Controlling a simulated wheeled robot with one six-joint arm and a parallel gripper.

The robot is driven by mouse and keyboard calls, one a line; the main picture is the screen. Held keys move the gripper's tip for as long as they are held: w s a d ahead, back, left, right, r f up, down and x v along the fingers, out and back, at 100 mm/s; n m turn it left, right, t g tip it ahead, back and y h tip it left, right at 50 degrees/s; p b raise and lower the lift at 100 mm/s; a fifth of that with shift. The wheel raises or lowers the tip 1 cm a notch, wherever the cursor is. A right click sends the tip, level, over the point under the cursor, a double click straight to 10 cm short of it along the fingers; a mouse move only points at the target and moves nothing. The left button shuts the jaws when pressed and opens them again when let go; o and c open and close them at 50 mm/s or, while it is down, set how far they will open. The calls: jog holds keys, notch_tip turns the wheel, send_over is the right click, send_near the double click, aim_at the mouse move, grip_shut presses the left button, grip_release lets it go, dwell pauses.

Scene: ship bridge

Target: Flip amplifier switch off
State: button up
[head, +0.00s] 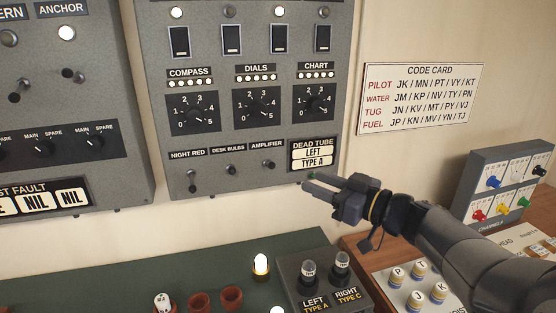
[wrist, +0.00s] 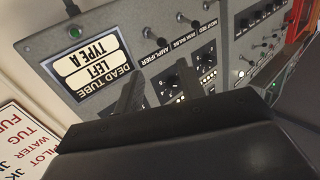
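The amplifier switch (head: 268,165) is a small dark toggle under the AMPLIFIER label, low on the grey wall panel (head: 220,150). Its lever is too small to read as up or down. In the wrist view, where the panel appears upside down, the switch (wrist: 148,33) is just above its label. My gripper (head: 308,184) is to the right of the switch and slightly lower, below the DEAD TUBE display (head: 313,155), apart from the switch. Its fingers look spread, with nothing between them.
The night red switch (head: 192,180) and desk bulbs switch (head: 232,171) are left of the amplifier switch. Below are a tube holder (head: 325,290) with two tubes and a dark green desk top (head: 200,265). A code card (head: 422,98) hangs right of the panel.

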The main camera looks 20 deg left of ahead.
aim_at(269, 164)
jog(key=p+x, duration=0.1)
jog(key=x, duration=0.9)
jog(key=shift+a+p, duration=0.35)
jog(key=shift+a, duration=0.05)
grip_shut()
